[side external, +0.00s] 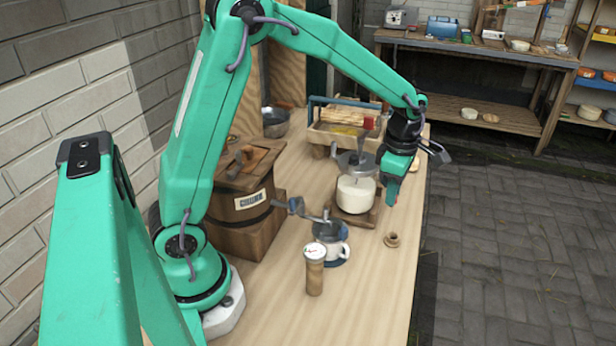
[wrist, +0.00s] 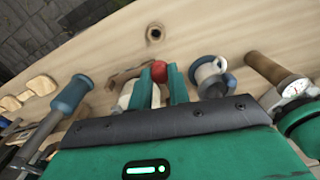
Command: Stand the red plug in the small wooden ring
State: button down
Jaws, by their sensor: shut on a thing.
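The small wooden ring (side external: 391,240) lies flat on the bench near its right edge; it also shows at the top of the wrist view (wrist: 155,33), with a dark hole in its middle. My gripper (side external: 390,196) points down above the bench, up and behind the ring in the side view. In the wrist view my gripper (wrist: 161,78) is shut on the red plug (wrist: 160,70), whose rounded red end shows between the green fingertips. The plug is apart from the ring. In the side view I cannot make out the plug.
A glass jar churn (side external: 355,193) stands on a board close left of my gripper. A mug with a crank (side external: 332,240) and a wooden cylinder with a dial (side external: 315,272) stand nearer. A wooden churn box (side external: 245,205) is at left. The bench around the ring is clear.

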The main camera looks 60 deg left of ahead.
jog(key=f, duration=0.1)
jog(key=w+d+f, duration=0.1)
jog(key=f+m, duration=0.1)
jog(key=shift+w+d+f, duration=0.15)
jog(key=shift+w, duration=0.1)
jog(key=shift+f, duration=0.1)
jog(key=shift+f, duration=2.2)
jog(key=shift+f, duration=1.2)
dwell(0.8)
jog(key=shift+r, duration=0.1)
dwell(0.5)
jog(key=c, duration=1.3)
grip_release()
jog(key=c, duration=0.3)
